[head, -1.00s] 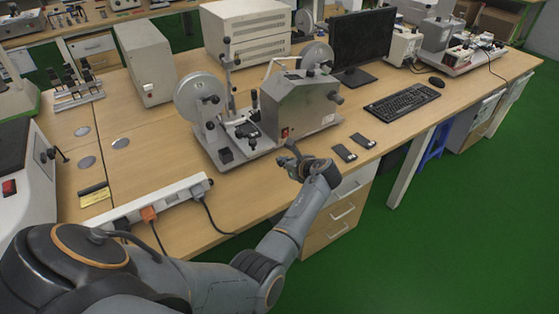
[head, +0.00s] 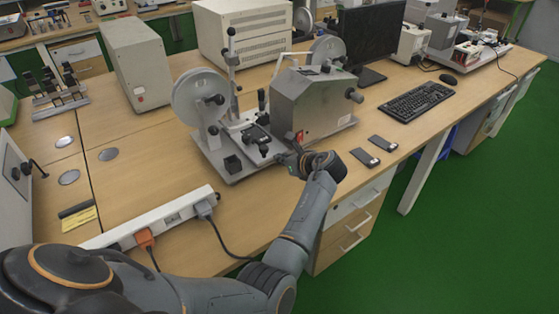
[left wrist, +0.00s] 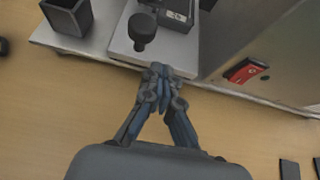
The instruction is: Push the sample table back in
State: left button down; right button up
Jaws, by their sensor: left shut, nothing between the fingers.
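The test machine (head: 312,105) stands on the wooden bench, with a grey metal body, reels and a flat base plate. Its sample table appears to be the small light plate (left wrist: 125,48) with a black knob (left wrist: 142,27) and a dark block on it, low at the machine's front; in the head view, the dark block and knob area (head: 258,138) shows there. My left gripper (head: 288,155) is at the front edge of the machine's base. In the left wrist view, its closed fingertips (left wrist: 160,72) are at the plate's near edge; contact cannot be told. My right gripper is out of view.
A red switch (left wrist: 243,70) is on the machine body right of the fingers. A black open cup (left wrist: 68,15) stands left. Two dark phone-like items (head: 374,150) lie to the right. A power strip (head: 160,217) with cables lies in front. Drawers (head: 345,232) are below.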

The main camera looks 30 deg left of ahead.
aim_at(268, 145)
pick_arm(q)
jog(key=shift+r, duration=0.1)
jog(key=shift+w+a+r+p, duration=0.2)
jog(key=shift+a+p, duration=0.1)
jog(key=shift+p, duration=0.2)
jog(key=a+p, duration=0.1)
jog(key=w+a+p, duration=0.1)
jog(key=shift+a+r+p, duration=0.15)
jog(key=shift+r+p, duration=0.05)
jog(key=shift+p, duration=0.15)
jog(key=a, duration=0.1)
jog(key=w+a, duration=0.1)
jog(key=a, duration=0.1)
jog(key=shift+w+a+f+p, duration=0.2)
jog(key=shift+a+f+p, duration=0.2)
jog(key=shift+w+a, duration=0.1)
jog(key=shift+a, duration=0.15)
